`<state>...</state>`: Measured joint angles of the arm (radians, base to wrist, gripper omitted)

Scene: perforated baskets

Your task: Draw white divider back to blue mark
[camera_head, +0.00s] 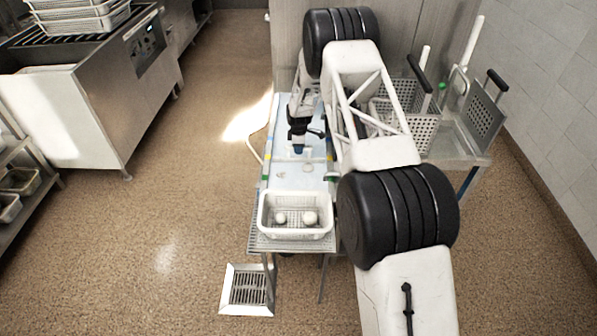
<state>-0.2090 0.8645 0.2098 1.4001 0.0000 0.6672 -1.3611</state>
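My gripper (306,132) is small and dark in the head view, low over the far half of a pale blue work surface (300,178). Its fingers are too small to tell whether they are open or shut. A small blue patch (298,149) shows just below it; I cannot tell whether this is the blue mark or part of something else. A thin pale strip (290,159) runs across the surface just in front of the gripper. It may be the white divider, but I cannot tell, nor whether the gripper touches it. Small yellow and green marks lie along the surface's edges.
A white perforated basket (296,232) with two pale round things stands at the surface's near end. Metal perforated baskets (421,132) with black handles stand on a counter at the right. My arm hides the surface's right side.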

